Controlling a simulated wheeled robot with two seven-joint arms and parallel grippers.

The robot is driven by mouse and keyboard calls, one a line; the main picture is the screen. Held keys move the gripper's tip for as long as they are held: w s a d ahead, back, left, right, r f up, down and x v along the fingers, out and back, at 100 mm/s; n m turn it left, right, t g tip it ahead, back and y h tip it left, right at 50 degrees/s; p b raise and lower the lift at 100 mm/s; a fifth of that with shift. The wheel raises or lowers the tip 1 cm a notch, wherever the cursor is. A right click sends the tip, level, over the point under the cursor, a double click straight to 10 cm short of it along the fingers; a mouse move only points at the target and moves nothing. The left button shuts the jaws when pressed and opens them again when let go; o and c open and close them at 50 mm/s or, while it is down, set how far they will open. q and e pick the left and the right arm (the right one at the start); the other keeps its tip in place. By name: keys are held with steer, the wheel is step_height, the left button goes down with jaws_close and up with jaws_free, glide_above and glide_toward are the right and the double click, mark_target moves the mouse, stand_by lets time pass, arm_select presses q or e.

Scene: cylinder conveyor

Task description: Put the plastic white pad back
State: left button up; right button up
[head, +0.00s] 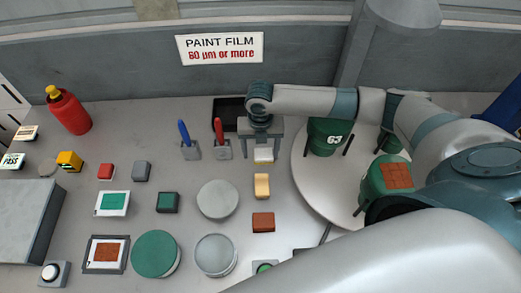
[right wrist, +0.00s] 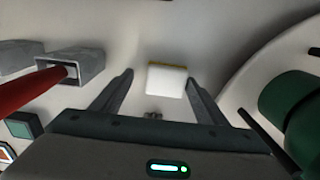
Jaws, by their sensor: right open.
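The white pad (head: 263,155) is a small pale block on the grey table, just left of the round turntable. My right gripper (head: 262,147) is over it, with its fingers pointing down. In the right wrist view the white pad (right wrist: 167,80) lies between the spread fingertips of my right gripper (right wrist: 160,78), closer to the right finger. A thin yellow edge shows along its far side. The gripper is open; I cannot tell how high the fingertips are above the table. My left gripper is not in view.
A yellow block (head: 262,186) and a brown block (head: 263,222) lie in front of the pad. Blue-handled (head: 184,133) and red-handled (head: 219,131) tools stand in holders to the left. A black tray (head: 226,106) is behind. The turntable (head: 308,181) carries green cylinders.

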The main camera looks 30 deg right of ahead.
mark_target(260, 153)
step_height(260, 153, up, 12)
steer(key=b, duration=0.4)
